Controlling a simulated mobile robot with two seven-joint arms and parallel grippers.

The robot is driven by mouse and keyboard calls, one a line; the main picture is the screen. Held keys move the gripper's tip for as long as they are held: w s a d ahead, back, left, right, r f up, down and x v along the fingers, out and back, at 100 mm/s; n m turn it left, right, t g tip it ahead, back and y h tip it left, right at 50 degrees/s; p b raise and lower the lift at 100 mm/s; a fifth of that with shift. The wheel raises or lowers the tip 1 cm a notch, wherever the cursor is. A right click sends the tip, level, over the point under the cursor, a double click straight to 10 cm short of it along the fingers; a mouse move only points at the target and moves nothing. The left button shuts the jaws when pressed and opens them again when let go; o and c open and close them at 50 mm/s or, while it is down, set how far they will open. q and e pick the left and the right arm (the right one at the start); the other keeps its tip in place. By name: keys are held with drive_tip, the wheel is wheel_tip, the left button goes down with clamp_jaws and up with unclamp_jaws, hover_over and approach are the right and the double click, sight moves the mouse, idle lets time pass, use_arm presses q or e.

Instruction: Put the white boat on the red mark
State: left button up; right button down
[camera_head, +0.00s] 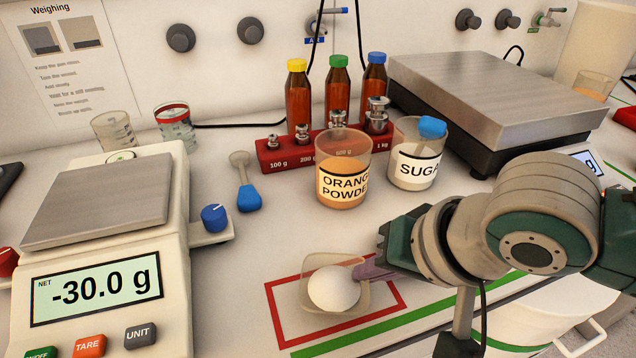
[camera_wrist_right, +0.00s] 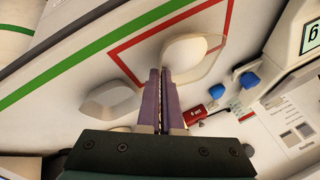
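The white boat (camera_head: 307,292) is a shallow translucent dish with a white heap in it. It lies over the red mark (camera_head: 274,304), a red outlined rectangle, mostly inside the outline in the head view. It also shows in the right wrist view (camera_wrist_right: 207,66). My right gripper (camera_head: 366,272) reaches the boat's right edge. Its purple fingers (camera_wrist_right: 162,78) are close together and look shut on the boat's near rim. I cannot tell if the boat touches the table. My left gripper is not in view.
A scale (camera_head: 105,205) reading -30.0 g has an empty pan. Orange powder (camera_head: 343,187) and sugar (camera_head: 416,170) cups stand behind the mark, before weights and bottles. A green line (camera_head: 400,325) runs in front. Another pale dish (camera_wrist_right: 108,101) lies left in the wrist view.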

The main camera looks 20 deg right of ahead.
drive_tip(key=shift+f, duration=0.45)
drive_tip(key=shift+f, duration=0.15)
drive_tip(key=c, duration=1.1)
unclamp_jaws()
drive_tip(key=shift+r, duration=0.3)
drive_tip(key=p+v, duration=0.3)
drive_tip(key=v, duration=0.8)
drive_tip(key=s+n, duration=0.2)
drive_tip(key=s, duration=0.2)
drive_tip(key=s+d+n+g+h, duration=0.1)
drive_tip(key=s+n, duration=0.1)
drive_tip(key=s, duration=0.2)
drive_tip(key=s+d+n+g+h, duration=0.1)
drive_tip(key=s+n, duration=0.2)
drive_tip(key=s, duration=0.1)
drive_tip(key=shift+f, duration=0.15)
